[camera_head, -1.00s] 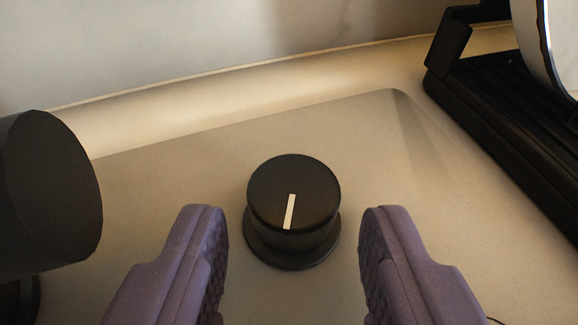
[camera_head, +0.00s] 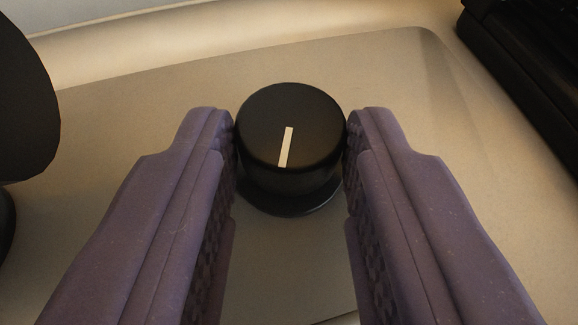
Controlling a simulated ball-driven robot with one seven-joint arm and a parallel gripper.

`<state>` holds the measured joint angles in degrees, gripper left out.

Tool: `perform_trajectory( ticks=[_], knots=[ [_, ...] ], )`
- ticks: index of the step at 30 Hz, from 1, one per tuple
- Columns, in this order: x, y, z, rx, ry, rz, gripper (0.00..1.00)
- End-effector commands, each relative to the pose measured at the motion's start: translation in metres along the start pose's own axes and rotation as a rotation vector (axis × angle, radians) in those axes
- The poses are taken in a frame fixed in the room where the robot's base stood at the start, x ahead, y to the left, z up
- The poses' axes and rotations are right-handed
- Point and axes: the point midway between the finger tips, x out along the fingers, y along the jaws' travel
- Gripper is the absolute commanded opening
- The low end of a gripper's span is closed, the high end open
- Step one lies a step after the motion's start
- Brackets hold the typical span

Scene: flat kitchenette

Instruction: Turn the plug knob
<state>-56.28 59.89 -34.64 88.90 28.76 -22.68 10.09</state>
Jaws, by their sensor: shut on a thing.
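The plug knob (camera_head: 292,127) is a round black knob with a white line on its top. It stands on a wider black base on the pale metal surface, in the upper middle of the head camera view. The white line runs nearly up and down in the picture, its upper end leaning slightly right. My gripper (camera_head: 291,140) has purple ridged fingers, one on each side of the knob. The fingertips press against the knob's left and right sides. The lower part of the knob's base is in shadow.
A dark rounded object (camera_head: 22,100) stands at the left edge, apart from my left finger. A black rack-like object (camera_head: 525,75) is at the upper right. The pale metal surface (camera_head: 420,90) around the knob is otherwise clear.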

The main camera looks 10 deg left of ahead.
Motion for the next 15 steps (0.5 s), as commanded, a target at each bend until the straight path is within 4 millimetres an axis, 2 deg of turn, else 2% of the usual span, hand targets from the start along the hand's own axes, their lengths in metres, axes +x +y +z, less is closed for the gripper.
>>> perform_trajectory(
  ticks=[15],
  knots=[
    [0.0020, 0.0117, -0.0004, -0.124, 0.008, -0.307, 0.05]
  ],
)
